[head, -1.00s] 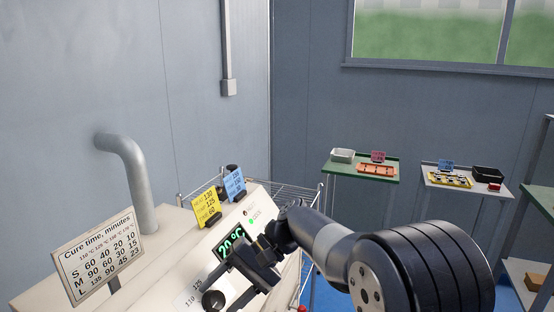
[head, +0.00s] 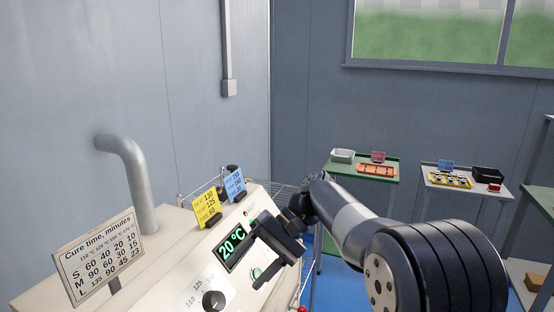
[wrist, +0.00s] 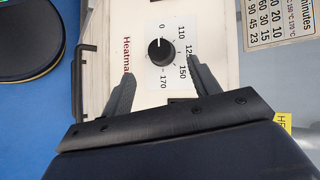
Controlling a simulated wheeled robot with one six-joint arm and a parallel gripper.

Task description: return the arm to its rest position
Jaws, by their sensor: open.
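My gripper (head: 276,240) is open and empty, held above the front panel of the white oven-like machine (head: 150,268). In the wrist view, its two fingers (wrist: 163,95) stand apart with the black dial (wrist: 160,52) showing beyond them, not touched. The dial (head: 213,301) also shows low in the head view. My arm reaches in from the lower right. A green display (head: 233,246) reads 20 °C. A green button (head: 257,272) sits below the gripper.
A cure time sign (head: 98,256) stands on the machine, with yellow (head: 207,207) and blue (head: 235,184) cards behind. A grey pipe (head: 133,180) rises at left. A wire rack stands behind my arm. Green (head: 340,168) and grey (head: 430,180) tables stand farther right.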

